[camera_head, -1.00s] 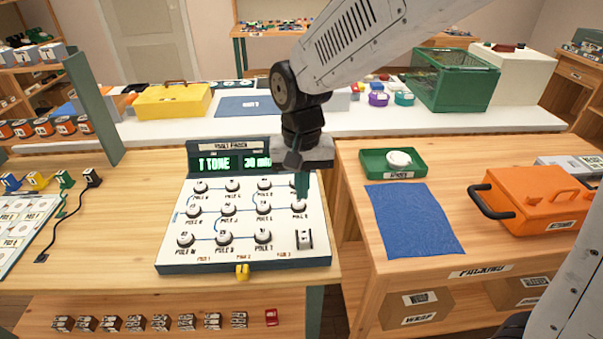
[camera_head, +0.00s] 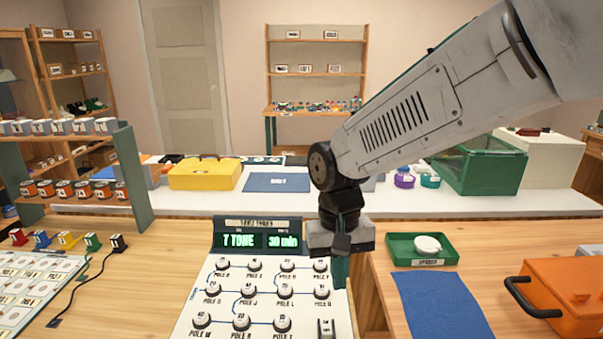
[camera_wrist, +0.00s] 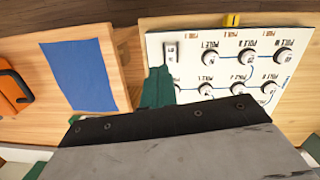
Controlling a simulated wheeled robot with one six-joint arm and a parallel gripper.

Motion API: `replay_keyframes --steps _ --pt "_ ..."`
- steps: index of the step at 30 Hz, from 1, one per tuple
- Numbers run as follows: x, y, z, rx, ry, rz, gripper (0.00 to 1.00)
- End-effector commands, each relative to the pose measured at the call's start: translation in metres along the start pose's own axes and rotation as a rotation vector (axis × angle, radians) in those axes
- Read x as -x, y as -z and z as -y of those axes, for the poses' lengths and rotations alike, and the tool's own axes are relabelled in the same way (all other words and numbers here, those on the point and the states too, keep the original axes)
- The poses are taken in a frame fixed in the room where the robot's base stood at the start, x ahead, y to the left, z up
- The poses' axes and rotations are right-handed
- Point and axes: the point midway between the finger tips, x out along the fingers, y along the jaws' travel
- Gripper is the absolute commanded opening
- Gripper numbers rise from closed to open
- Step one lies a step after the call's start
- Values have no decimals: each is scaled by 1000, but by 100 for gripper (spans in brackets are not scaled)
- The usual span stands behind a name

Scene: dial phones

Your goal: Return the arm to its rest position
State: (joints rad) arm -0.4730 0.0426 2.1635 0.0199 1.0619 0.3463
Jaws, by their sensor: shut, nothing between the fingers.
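My gripper (camera_head: 341,270) hangs from the arm, pointing down over the right edge of the white dial panel (camera_head: 262,318). Its green fingers are shut with nothing between them. In the wrist view the fingers (camera_wrist: 158,88) are together in front of the panel (camera_wrist: 187,82), beside its black-and-white switch (camera_wrist: 171,53). The panel carries several round knobs and a lit display (camera_head: 256,241) reading "7 TONE" and "30 min". I cannot tell the exact height of the fingertips above the panel.
A green tray (camera_head: 450,258) with a white round piece, a blue mat (camera_head: 443,305) and an orange case (camera_head: 570,300) lie to the right. A yellow case (camera_head: 205,175) and a green crate (camera_head: 478,165) stand on the white counter behind. The wooden table (camera_head: 150,285) left of the panel is partly bare.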

Motion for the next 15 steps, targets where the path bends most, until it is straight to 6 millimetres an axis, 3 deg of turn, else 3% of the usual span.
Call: replay_keyframes --steps 9,15 --pt "29 -90 -84 75 12 -19 0" --pt "36 -154 -132 41 23 -85 0"
